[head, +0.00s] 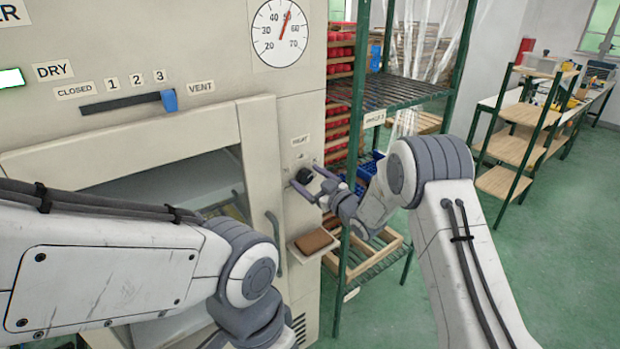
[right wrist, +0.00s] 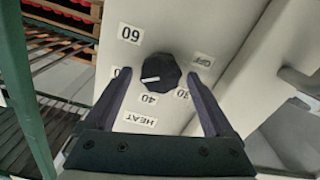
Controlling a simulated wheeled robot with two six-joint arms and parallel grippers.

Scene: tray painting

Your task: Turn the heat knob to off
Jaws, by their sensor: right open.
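The heat knob (head: 304,175) is a black dial on the pale front of the dryer cabinet, right of the door. In the right wrist view, the knob (right wrist: 161,70) has a white mark pointing left, between the 60 and 40 labels. The OFF label (right wrist: 204,60) is on the knob's other side, near the 30. My right gripper (head: 307,178) is open, its fingers on either side of the knob. The right wrist view shows the fingers (right wrist: 159,74) with gaps to the knob. My left arm crosses the lower left; its gripper is out of view.
A small shelf with a brown block (head: 314,241) juts out below the knob. The door handle (head: 274,243) is to the left. A green rack (head: 400,92) stands close on the right. The vent slider (head: 169,100) and a gauge (head: 280,33) are higher up.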

